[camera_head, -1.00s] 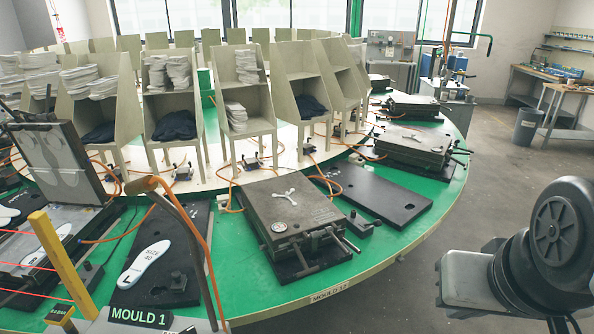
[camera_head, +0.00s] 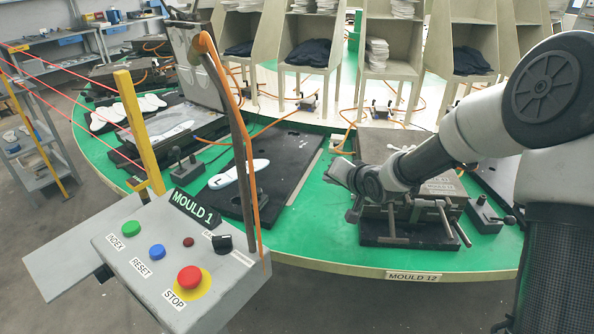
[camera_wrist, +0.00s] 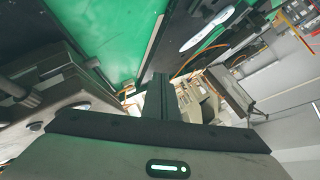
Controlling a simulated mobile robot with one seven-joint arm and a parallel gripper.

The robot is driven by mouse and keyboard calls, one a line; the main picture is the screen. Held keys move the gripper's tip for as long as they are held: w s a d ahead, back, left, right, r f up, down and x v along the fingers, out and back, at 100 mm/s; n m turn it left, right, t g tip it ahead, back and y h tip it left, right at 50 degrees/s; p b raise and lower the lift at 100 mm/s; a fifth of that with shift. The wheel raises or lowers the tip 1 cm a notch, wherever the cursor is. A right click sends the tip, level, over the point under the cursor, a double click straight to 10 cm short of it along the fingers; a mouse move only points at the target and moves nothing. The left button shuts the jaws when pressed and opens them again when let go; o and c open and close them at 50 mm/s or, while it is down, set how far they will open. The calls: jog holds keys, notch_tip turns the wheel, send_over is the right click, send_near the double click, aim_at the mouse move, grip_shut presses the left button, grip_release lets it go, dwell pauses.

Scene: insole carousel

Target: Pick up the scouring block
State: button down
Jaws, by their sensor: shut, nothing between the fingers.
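I cannot make out a scouring block for certain in either view. My gripper (camera_wrist: 158,82) shows in the wrist view with its dark fingers together and nothing between them. In the head view my arm reaches in from the right, and its end is in the air in front of the closed mould (camera_head: 449,186) at the table's front edge. Small items lie on the grey shelf cart (camera_head: 50,160) at the far left, too small to identify.
The green carousel table (camera_head: 305,225) carries moulds and white insoles. The MOULD 1 control box (camera_head: 120,245), with its upright post and orange hose, stands in front at left. Chair-like racks (camera_head: 320,85) line the carousel's middle. Floor is open at the front and left.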

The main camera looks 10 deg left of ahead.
aim_at(258, 197)
jog(key=a+f+m+y+b, duration=0.1)
jog(key=a+f+m+y, duration=0.1)
jog(key=a+f, duration=0.1)
jog(key=w+a+f+m+t+y+b, duration=0.1)
jog(key=a+f+m+y+b, duration=0.1)
jog(key=a+f, duration=0.2)
jog(key=a+f+m+t+y+b, duration=0.1)
jog(key=a+f+y+b, duration=0.1)
jog(key=f, duration=0.4)
jog(key=shift+w+a+m, duration=0.4)
jog(key=shift+a, duration=0.45)
jog(key=shift+a+f+m+t+y, duration=0.2)
jog(key=shift+m+t+y, duration=0.1)
jog(key=shift+y, duration=0.1)
jog(key=shift+w+a+b, duration=0.3)
jog(key=shift+a, duration=0.05)
jog(key=b+x, duration=0.1)
jog(key=x, duration=0.7)
jog(key=shift+w+a+b, duration=0.3)
jog(key=shift+s+a+r, duration=0.1)
jog(key=shift+s+a, duration=0.2)
jog(key=shift+s, duration=0.3)
jog(key=shift+s+a+r, duration=0.1)
jog(key=shift+s+a, duration=0.25)
jog(key=shift+s, duration=0.2)
jog(key=shift+s+a+f, duration=0.1)
jog(key=shift+s+a, duration=0.1)
jog(key=shift+s, duration=0.4)
